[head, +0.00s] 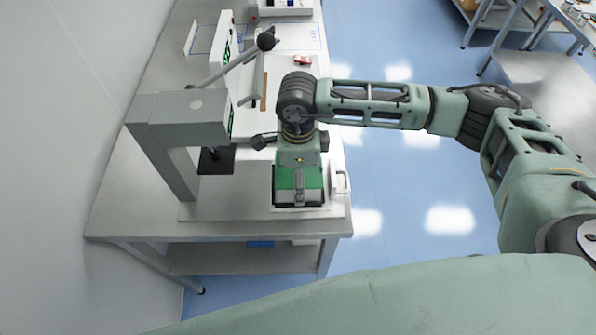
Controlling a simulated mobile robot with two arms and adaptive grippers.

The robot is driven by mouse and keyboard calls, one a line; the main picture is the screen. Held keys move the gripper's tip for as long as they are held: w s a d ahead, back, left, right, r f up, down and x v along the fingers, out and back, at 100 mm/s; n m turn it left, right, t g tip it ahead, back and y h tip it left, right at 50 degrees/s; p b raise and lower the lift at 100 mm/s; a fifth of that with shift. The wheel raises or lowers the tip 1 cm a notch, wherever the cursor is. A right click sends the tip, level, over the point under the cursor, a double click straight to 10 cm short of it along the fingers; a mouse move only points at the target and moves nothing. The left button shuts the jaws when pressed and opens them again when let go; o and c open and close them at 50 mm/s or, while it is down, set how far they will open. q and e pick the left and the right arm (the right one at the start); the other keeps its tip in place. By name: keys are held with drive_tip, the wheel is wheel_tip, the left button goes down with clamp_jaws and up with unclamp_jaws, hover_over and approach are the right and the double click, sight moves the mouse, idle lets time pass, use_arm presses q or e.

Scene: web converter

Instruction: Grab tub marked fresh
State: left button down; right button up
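A bright green, box-like thing (285,181) with a white rim or base stands at the near right corner of the metal bench. A white loop handle (341,184) shows at its right side. This may be the tub, but no "fresh" marking can be read. My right gripper (299,190) points down right over the green thing, with one grey finger in front of it. The other finger is hidden, so I cannot tell whether it grips anything. My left gripper is not in view.
A grey press-like machine (178,107) with a ball-ended lever stands on the bench (120,195), left of my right gripper. A small red and white item (302,61) lies farther back. Blue floor (400,190) is open to the right. A white wall borders the left.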

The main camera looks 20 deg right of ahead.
drive_tip(key=shift+s, duration=0.15)
drive_tip(key=shift+c, duration=0.3)
drive_tip(key=c, duration=1.1)
drive_tip(key=shift+c, duration=0.2)
